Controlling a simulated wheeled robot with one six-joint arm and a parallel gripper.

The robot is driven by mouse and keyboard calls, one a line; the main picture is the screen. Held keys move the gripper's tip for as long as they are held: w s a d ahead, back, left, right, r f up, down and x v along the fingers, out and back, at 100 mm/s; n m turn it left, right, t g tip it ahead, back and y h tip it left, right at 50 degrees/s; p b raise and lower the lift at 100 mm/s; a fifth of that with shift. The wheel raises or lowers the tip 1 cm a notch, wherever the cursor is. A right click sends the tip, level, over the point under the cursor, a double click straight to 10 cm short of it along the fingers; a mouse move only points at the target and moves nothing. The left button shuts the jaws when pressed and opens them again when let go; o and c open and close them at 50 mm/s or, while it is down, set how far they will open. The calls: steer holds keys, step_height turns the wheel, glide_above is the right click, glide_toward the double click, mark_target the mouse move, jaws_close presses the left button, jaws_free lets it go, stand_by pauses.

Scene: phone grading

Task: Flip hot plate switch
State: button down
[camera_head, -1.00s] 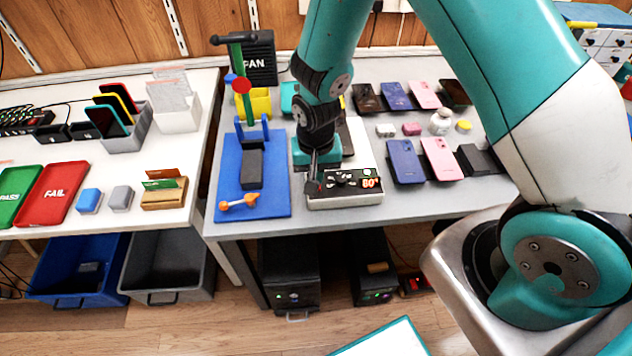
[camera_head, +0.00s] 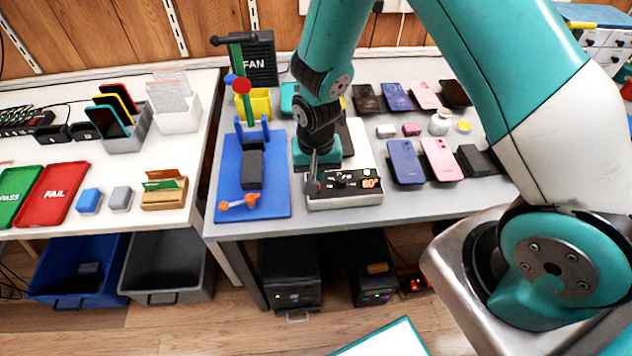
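The gripper's tip appears to be at or just above that face; contact cannot be told. The switch is not clearly visible; the gripper covers the left end of the panel. A dark knob (camera_head: 343,179) shows right of the gripper.
A blue mat (camera_head: 229,180) with a stand and an orange-handled tool (camera_head: 240,203) lies left of the hot plate. Several phones, including a blue one (camera_head: 405,162) and a pink one (camera_head: 440,159), lie to the right. A black fan box (camera_head: 254,62) stands behind.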

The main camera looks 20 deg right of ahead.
steer(key=shift+f+b, duration=0.95)
steer(key=shift+f, duration=0.35)
stand_by(1.0)
step_height(320, 180, up, 7)
steer(key=p, duration=0.6)
stand_by(0.6)
